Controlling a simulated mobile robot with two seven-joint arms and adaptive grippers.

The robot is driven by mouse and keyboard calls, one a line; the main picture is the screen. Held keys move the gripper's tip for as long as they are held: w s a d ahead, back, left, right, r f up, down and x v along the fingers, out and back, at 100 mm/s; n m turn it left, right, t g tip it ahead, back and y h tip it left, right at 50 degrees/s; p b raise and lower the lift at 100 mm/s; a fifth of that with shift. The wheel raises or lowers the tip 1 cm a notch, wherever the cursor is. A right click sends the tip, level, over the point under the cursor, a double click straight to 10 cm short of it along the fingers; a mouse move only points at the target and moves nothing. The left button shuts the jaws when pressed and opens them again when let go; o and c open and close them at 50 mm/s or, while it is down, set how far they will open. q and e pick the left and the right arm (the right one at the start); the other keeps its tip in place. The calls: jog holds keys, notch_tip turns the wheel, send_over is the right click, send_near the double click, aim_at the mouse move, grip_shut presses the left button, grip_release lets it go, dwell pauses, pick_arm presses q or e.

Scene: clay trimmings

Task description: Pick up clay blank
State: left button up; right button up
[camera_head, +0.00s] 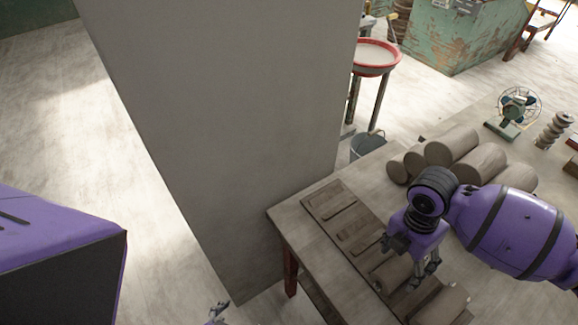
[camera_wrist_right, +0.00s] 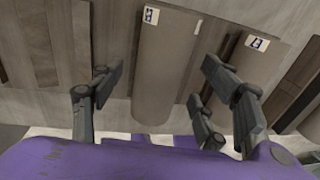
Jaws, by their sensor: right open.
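Grey-brown clay blanks lie as cylinders on a wooden board on the table. One clay blank (camera_head: 391,272) is beside and partly behind my right gripper (camera_head: 410,265); another blank (camera_head: 440,306) lies nearer the bottom edge. In the right wrist view, a labelled clay blank (camera_wrist_right: 165,65) runs between the spread fingers of my right gripper (camera_wrist_right: 155,85), which is open and empty. A second labelled blank (camera_wrist_right: 247,62) lies to its right. Contact with either blank cannot be made out. A small part of my left gripper (camera_head: 217,313) shows at the bottom edge; its jaws are unclear.
Flat wooden slats lie on the board (camera_head: 325,200) beside the blanks. Larger clay cylinders (camera_head: 452,146) are piled farther back. A tall grey pillar (camera_head: 225,120) stands left of the table (camera_head: 300,245). A fan (camera_head: 518,105) and a red-rimmed basin (camera_head: 375,57) stand beyond.

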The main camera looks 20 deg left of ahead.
jog(key=shift+d+f, duration=0.15)
jog(key=shift+f, duration=0.65)
jog(key=c, duration=1.7)
jog(key=shift+r, duration=0.1)
grip_shut()
jog(key=shift+r, duration=0.1)
